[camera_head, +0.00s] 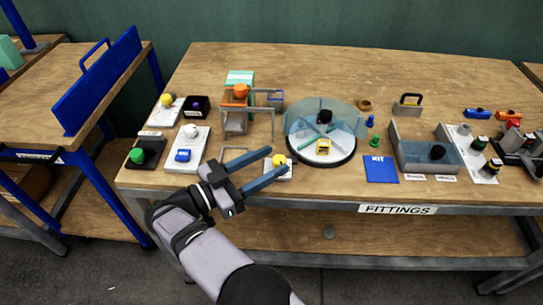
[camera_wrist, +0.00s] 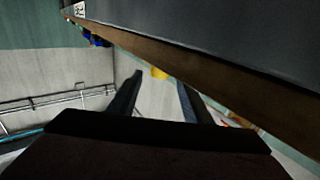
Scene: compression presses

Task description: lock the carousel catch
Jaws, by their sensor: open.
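The carousel (camera_head: 309,152) is a round, pale disc with a dark rim, split by dividers, under a clear bluish guard (camera_head: 348,112). A black knob (camera_head: 325,116) and a yellow piece (camera_head: 323,147) show on it. A yellow knob (camera_head: 279,159) on a small white base (camera_head: 285,176) stands at its front left and may be the catch; its lock state cannot be told. My gripper (camera_head: 277,161) is open, with its blue fingers reaching over the bench front on either side of the yellow knob. A yellow spot (camera_wrist: 160,73) also shows between the fingers in the wrist view. Contact cannot be told.
A grey frame press with an orange knob (camera_head: 241,90) stands left of the carousel. White and black bases with knobs sit farther left.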

